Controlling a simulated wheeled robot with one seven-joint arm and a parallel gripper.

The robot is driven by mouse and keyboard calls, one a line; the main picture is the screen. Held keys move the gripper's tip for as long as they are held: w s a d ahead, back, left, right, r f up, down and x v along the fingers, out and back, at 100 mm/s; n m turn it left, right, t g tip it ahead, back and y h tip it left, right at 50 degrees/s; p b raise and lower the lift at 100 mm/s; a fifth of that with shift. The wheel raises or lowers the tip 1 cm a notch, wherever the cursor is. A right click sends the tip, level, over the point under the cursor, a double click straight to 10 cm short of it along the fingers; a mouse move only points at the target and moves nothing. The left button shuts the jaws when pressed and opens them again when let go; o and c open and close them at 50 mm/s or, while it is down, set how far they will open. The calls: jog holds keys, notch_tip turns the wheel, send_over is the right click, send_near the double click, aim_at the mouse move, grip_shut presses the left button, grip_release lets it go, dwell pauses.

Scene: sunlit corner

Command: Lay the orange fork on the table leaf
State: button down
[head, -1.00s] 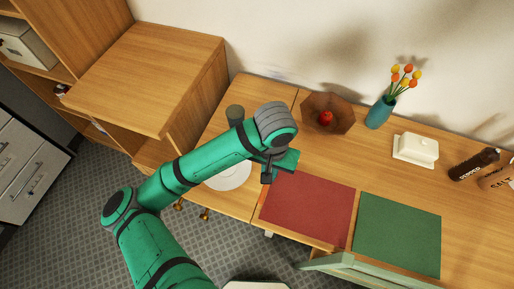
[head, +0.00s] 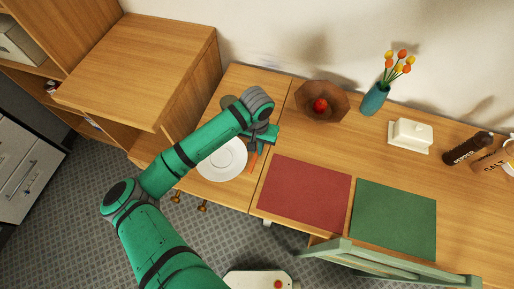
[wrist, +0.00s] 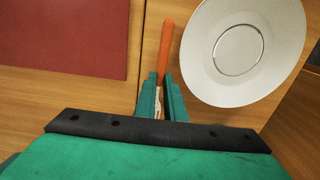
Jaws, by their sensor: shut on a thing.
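The orange fork (head: 253,160) shows as a thin orange strip below my gripper (head: 259,145) in the head view, just right of the white plate. In the wrist view its orange handle (wrist: 165,48) points away from my gripper (wrist: 163,86), and the two fingers are closed around its paler part. The table leaf (head: 232,196) is the wooden section left of the seam, carrying the plate. The fork is over the leaf's right side, near the seam. I cannot tell whether it touches the wood.
The white plate (head: 223,158) is close beside the fork. Red (head: 305,194) and green (head: 394,218) mats lie right of the seam. A brown bowl (head: 338,103) stands behind. Bare leaf shows in front of the plate.

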jog(key=shift+f, duration=0.45)
jog(key=shift+f, duration=0.1)
jog(key=c, duration=1.8)
grip_release()
jog(key=shift+c, duration=0.2)
